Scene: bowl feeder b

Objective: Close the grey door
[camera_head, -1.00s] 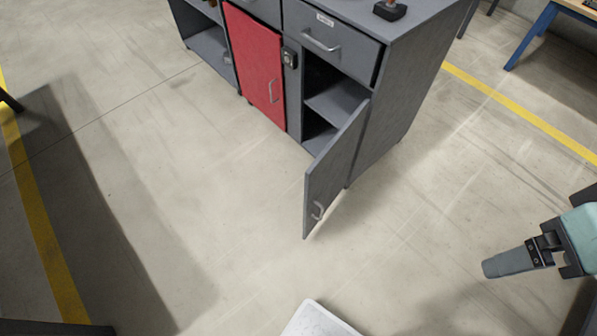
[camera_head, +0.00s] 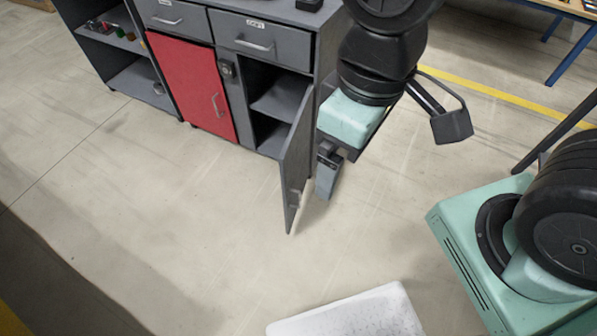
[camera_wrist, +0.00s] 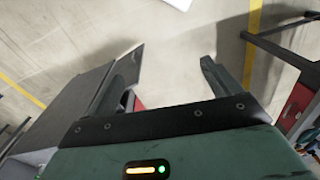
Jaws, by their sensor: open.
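The grey door (camera_head: 297,165) stands open on the right-hand compartment of the grey cabinet (camera_head: 230,70) in the head view. Its handle (camera_head: 294,198) is near the free edge. My gripper (camera_head: 327,180) is just right of the door, on its outer side, with its fingers pointing down. In the wrist view my gripper (camera_wrist: 165,78) is open with nothing between its fingers. A grey panel that looks like the door (camera_wrist: 128,66) shows beside the left finger there. I cannot tell whether they touch.
A red door (camera_head: 190,85) on the same cabinet is shut, left of the open compartment. A white object (camera_head: 350,312) is at the bottom of the head view. A blue-legged table (camera_head: 556,70) stands at the back right. The floor before the cabinet is clear.

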